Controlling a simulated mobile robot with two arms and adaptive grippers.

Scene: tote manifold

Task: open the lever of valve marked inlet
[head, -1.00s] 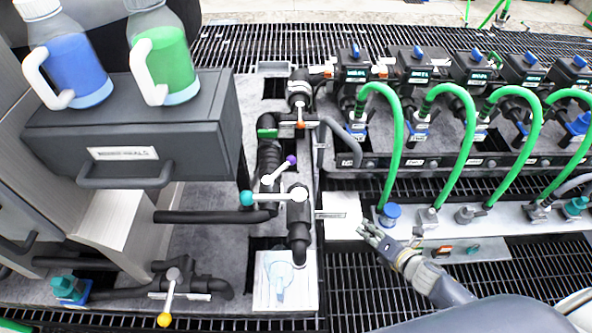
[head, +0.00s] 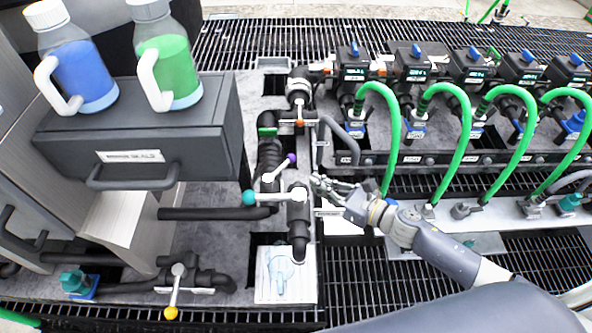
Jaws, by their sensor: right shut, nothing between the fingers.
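Several lever valves sit on the grey manifold panel. One lever has a teal knob (head: 249,198) and a white arm pointing left from its hub (head: 298,194). Just above it is a lever with a purple knob (head: 291,158), tilted up to the right. A lever with an orange knob (head: 299,123) is at the top, and one with a yellow knob (head: 171,312) points down at the lower left. I cannot read which valve is marked inlet. My right gripper (head: 318,185) is shut and empty, just right of the teal lever's hub. My left gripper is out of view.
A grey drawer box (head: 140,130) carries a blue bottle (head: 83,65) and a green bottle (head: 168,62) at the upper left. Green hoses (head: 455,150) arch down from a row of black units on the right. A clear plastic piece (head: 281,273) lies on a white plate below the valves.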

